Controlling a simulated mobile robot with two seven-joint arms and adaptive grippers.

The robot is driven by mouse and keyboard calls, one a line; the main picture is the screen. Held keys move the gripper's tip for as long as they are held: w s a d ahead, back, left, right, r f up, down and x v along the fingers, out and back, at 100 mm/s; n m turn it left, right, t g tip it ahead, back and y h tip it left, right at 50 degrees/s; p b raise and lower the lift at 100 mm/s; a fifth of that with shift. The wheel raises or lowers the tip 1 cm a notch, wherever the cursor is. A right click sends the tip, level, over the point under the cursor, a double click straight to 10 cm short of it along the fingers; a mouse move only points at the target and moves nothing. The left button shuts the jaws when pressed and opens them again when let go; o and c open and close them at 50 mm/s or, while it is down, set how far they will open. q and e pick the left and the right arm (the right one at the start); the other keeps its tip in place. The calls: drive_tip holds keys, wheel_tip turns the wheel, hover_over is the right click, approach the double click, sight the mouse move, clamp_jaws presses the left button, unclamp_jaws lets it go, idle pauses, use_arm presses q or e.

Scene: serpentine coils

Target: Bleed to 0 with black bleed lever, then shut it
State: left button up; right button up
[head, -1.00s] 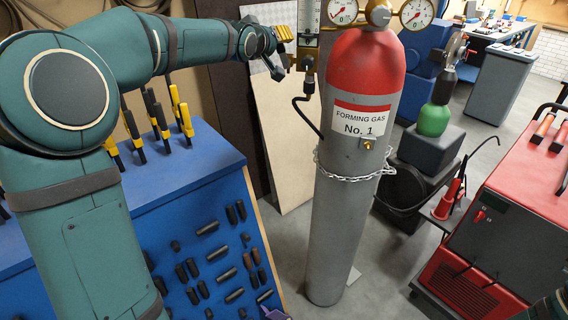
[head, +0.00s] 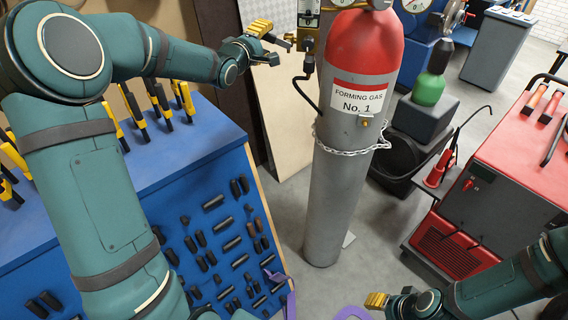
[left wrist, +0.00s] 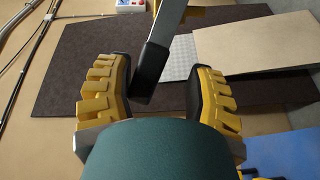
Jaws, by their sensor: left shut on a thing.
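The bleed lever (left wrist: 152,66), with a black grip on a flat silver bar, comes down between the yellow-padded fingers of my left gripper (left wrist: 162,78) in the left wrist view. In the head view my left gripper (head: 276,37) is just left of the brass fitting (head: 308,38) beside the gas cylinder (head: 350,150). The gauges are mostly cut off at the top edge, so no reading is clear. My right gripper (head: 377,301) is low in the picture; its jaws are unclear.
A chain (head: 350,148) rings the cylinder. A black hose (head: 308,93) hangs beside it. A blue tool rack (head: 190,150) stands at left. A red machine (head: 500,175) stands at right. A green bottle (head: 428,88) sits on a dark box behind.

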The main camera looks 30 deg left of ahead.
use_arm(q)
drive_tip(key=s+n+b, duration=0.1)
drive_tip(key=s+n, duration=0.1)
drive_tip(key=s, duration=1.2)
drive_tip(key=d+f+m+g+b, duration=0.1)
drive_tip(key=d+f, duration=0.3)
drive_tip(key=f, duration=0.5)
drive_tip(key=d+f+m+g+h+b, duration=0.1)
drive_tip(key=d+f+m+g, duration=0.2)
drive_tip(key=f, duration=0.7)
drive_tip(key=w+d+f+m+g+h+b, duration=0.1)
drive_tip(key=d+f+m+g, duration=0.1)
drive_tip(key=d+f, duration=0.4)
wheel_tip(320, 180, down, 4)
drive_tip(key=shift+f+b, duration=0.1)
drive_tip(key=shift+b, duration=0.3)
